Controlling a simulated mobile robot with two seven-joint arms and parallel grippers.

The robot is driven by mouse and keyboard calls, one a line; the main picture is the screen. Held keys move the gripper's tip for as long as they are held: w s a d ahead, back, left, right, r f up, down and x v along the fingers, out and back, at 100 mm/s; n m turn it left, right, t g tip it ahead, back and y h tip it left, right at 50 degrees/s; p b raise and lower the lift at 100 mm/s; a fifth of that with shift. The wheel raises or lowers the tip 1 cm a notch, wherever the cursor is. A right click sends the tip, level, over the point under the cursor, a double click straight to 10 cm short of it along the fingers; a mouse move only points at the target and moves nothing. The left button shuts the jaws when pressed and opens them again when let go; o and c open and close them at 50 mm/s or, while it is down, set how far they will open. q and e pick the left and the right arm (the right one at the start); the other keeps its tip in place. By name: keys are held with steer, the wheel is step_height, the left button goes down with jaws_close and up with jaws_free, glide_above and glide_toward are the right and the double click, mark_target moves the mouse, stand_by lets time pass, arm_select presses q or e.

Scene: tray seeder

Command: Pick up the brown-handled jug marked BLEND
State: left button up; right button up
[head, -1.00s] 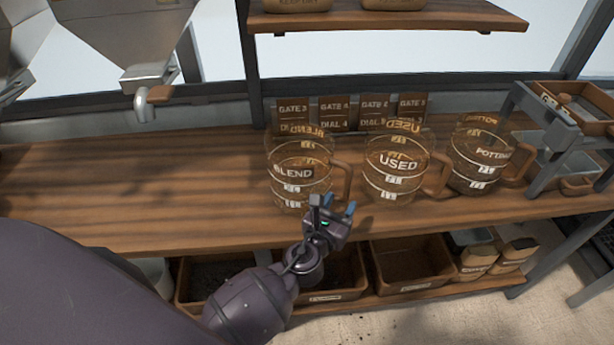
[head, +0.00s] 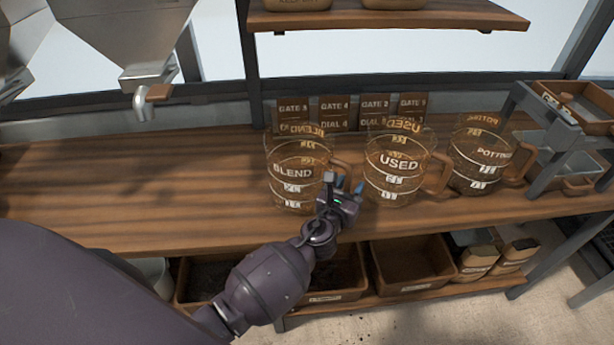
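The BLEND jug (head: 292,182) is clear, with white bands and a brown handle (head: 342,172) on its right side. It stands upright on the wooden bench, leftmost of three jugs. My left gripper (head: 346,184) is at the lower part of that handle, in front of it in the picture. Its blue-tipped fingers show a gap between them, so it looks open. I cannot tell whether the handle lies between the fingers or whether they touch it. My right gripper is not in view.
The USED jug (head: 392,180) stands close to the right of my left gripper. The POTTING jug (head: 480,165) is further right. Gate and dial cards (head: 335,112) stand behind. The bench (head: 120,190) is clear to the left, below a metal hopper (head: 130,45). Bins (head: 410,265) sit below.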

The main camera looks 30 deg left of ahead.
arm_select(q)
jaws_close()
